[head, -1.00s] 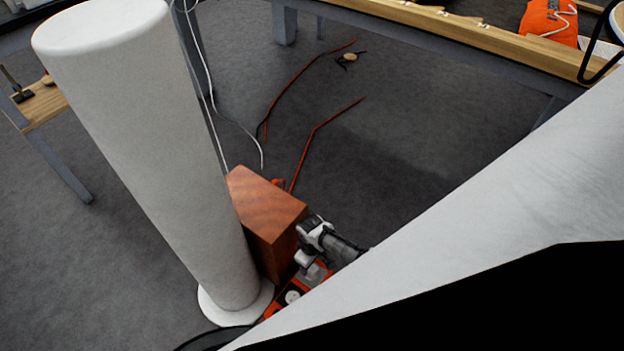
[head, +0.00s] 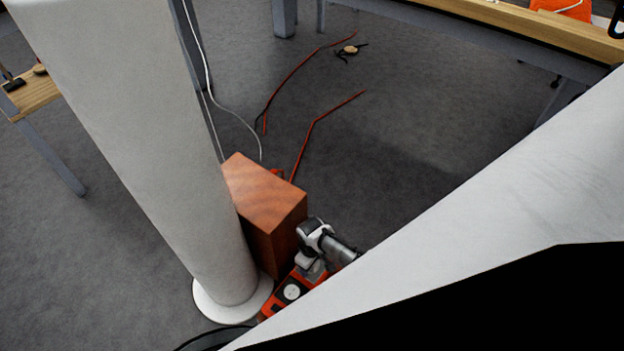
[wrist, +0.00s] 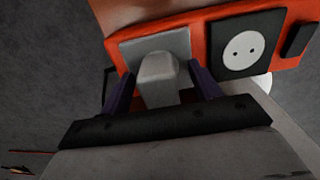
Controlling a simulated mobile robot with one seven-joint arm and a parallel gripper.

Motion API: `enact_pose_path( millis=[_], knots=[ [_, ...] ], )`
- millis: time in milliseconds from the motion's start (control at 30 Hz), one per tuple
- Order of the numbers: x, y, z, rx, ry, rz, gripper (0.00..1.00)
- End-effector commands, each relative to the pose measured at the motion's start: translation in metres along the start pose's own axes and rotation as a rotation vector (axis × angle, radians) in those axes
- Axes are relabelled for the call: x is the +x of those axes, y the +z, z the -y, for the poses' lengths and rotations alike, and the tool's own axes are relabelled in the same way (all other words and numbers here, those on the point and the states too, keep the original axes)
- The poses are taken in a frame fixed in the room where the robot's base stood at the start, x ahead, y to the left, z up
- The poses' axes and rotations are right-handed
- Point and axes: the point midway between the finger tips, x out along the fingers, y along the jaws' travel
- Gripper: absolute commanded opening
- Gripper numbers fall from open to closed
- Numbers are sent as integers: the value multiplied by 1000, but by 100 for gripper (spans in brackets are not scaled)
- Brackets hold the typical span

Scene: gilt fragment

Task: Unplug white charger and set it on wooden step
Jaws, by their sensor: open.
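The white charger (wrist: 158,78) sits against a grey socket plate (wrist: 178,45) on an orange power box (wrist: 207,30) in the wrist view. My gripper (wrist: 160,82) is open, with one dark finger on each side of the charger. Whether the fingers touch it, I cannot tell. In the head view my gripper (head: 312,268) is low at the orange box (head: 273,303); the charger cannot be made out there. A reddish-brown wooden block (head: 265,190), the likely wooden step, stands directly beside and behind the box.
A thick white column (head: 150,150) with a round base stands just left of the block. A black socket (wrist: 247,42) is right of the charger. Red and white cables (head: 313,122) lie on the grey carpet. Tables stand at the back and left. Open floor lies behind the block.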

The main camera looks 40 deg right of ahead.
Motion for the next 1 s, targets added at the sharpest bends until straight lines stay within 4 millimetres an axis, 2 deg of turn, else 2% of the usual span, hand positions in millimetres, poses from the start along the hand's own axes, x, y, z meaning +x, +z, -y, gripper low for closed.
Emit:
enact_pose_path(
  millis=[900,933,1000],
  knots=[
    [0,0,0,0,0,0,63],
    [0,0,0,0,0,0,61],
    [0,0,0,0,0,0,52]
  ],
)
